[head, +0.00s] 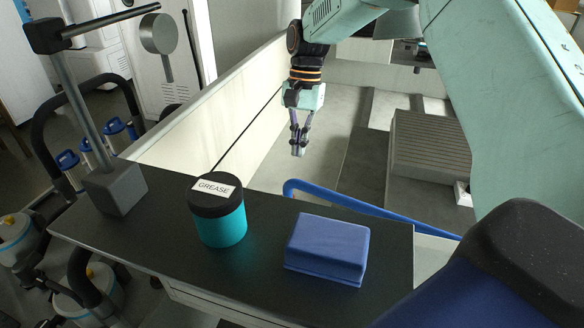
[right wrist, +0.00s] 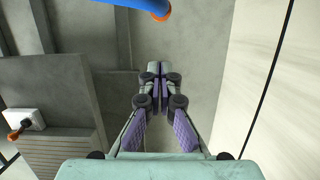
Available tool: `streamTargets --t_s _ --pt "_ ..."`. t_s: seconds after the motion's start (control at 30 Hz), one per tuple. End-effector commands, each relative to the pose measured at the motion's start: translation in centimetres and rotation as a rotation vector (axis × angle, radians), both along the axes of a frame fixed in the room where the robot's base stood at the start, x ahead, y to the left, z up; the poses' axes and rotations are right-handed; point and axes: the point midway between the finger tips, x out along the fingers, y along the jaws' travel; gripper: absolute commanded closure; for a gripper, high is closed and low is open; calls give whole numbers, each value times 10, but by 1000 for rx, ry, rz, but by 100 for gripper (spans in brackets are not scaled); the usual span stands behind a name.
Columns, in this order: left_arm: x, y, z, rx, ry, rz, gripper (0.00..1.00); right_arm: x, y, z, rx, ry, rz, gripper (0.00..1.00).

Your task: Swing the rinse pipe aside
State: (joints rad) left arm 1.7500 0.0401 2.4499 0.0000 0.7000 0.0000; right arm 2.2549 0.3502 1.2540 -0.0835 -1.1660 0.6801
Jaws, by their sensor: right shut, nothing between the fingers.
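The blue rinse pipe (head: 372,207) runs along the far edge of the dark shelf in the head view, over the open tank area. Its left end bends down behind the shelf. In the right wrist view the pipe (right wrist: 130,4) crosses the top edge and ends in an orange tip (right wrist: 160,13). My right gripper (head: 298,152) hangs fingers down beyond the pipe's bent end, apart from it. Its fingers (right wrist: 157,70) are shut and empty, with a gap to the pipe in the wrist view. My left gripper is not in view.
On the dark shelf (head: 150,235) stand a teal grease jar (head: 220,222), a blue box (head: 327,245) and a grey block (head: 115,187) with a post and crossbar. A pale wall (head: 230,105) runs left of my right gripper. A ribbed grey block (head: 430,145) lies to the right.

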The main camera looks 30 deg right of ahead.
Motion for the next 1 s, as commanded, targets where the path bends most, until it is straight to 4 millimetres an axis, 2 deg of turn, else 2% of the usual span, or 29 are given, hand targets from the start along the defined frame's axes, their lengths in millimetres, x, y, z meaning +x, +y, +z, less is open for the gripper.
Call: streamTargets --t_s 0.17,0.5,1.0 --pt "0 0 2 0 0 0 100 -6 6 -33 0 4 0 100" --pt "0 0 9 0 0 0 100 -27 33 -33 0 1 1 100" --pt "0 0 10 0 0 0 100 -31 39 -34 -1 0 5 100"
